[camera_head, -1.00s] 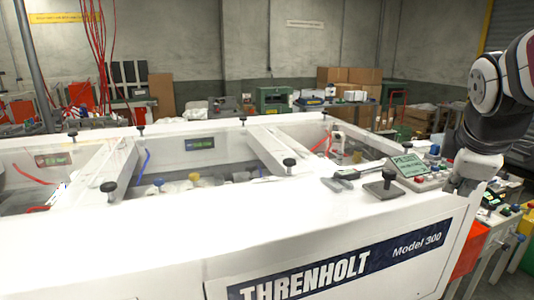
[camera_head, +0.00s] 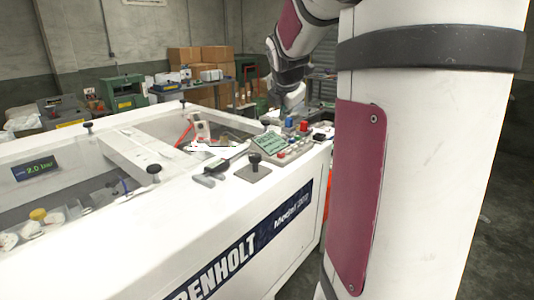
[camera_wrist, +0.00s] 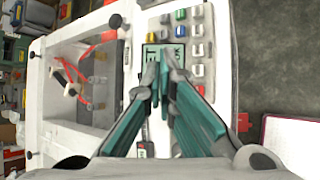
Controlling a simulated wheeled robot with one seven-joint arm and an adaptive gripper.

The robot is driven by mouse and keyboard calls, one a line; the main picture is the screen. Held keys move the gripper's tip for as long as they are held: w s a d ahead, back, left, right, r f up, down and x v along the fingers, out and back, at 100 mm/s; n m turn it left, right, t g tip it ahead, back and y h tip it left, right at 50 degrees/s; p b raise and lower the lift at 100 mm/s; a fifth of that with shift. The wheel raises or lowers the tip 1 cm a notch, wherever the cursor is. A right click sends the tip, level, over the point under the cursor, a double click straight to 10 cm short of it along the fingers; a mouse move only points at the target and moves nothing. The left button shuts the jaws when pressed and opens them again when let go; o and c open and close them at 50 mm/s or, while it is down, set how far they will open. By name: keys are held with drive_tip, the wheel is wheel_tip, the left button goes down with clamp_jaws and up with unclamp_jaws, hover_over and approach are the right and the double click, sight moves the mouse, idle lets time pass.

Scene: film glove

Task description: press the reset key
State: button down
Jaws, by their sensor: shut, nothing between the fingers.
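The control panel (camera_head: 293,148) sits at the far right end of the white machine, with small coloured keys and a tilted green display (camera_head: 269,145). In the wrist view its keys (camera_wrist: 197,49) stand in columns right of the display (camera_wrist: 150,52), whose lettering my fingers partly cover. A red key (camera_wrist: 199,88) is lower in the right column. I cannot read which key is reset. My gripper (camera_wrist: 162,60) is shut and empty, its fingertips overlapping the display in view, left of the keys. I cannot tell the gap to the panel. In the head view my gripper (camera_head: 291,100) is above the panel's far side.
A black knob on a plate (camera_head: 254,168) and a dark handheld item (camera_head: 210,178) lie left of the panel. The machine's open bay (camera_wrist: 88,75) is left in the wrist view. My own arm covers much of the head view's right side.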

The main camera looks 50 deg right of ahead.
drive_tip(key=shift+f, duration=0.1)
drive_tip(key=b, duration=0.4)
hover_over(284, 154)
wheel_tip(284, 154, down, 7)
drive_tip(key=shift+w+r, duration=0.1)
drive_tip(key=shift+w, duration=0.05)
drive_tip(key=shift+f, duration=0.9)
idle(0.5)
drive_tip(key=shift+f, duration=0.4)
drive_tip(key=shift+f+b, duration=0.35)
drive_tip(key=shift+f, duration=0.1)
idle(0.6)
drive_tip(key=shift+r, duration=0.1)
drive_tip(key=shift+r+p, duration=0.6)
drive_tip(key=shift+r, duration=0.2)
